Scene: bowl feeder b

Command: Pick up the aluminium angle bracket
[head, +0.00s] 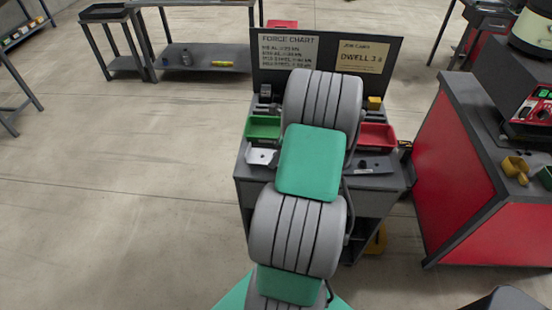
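A pale silver metal piece with a dark hole (262,156), which looks like the aluminium angle bracket, lies on the left part of the dark grey workbench (249,174), in front of the green bin. A darker flat piece (376,167) lies on the right part of the bench, in front of the red bin; its kind is too small to tell. My arm reaches over the middle of the bench and covers much of its top. My gripper is hidden behind the arm, so its place and hold do not show.
A green bin (263,128) and a red bin (377,137) stand on the bench. A dark board with a force chart (288,50) and a job card (362,57) rises behind. A red-sided cabinet (455,165) stands close at the right. The floor at left is clear.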

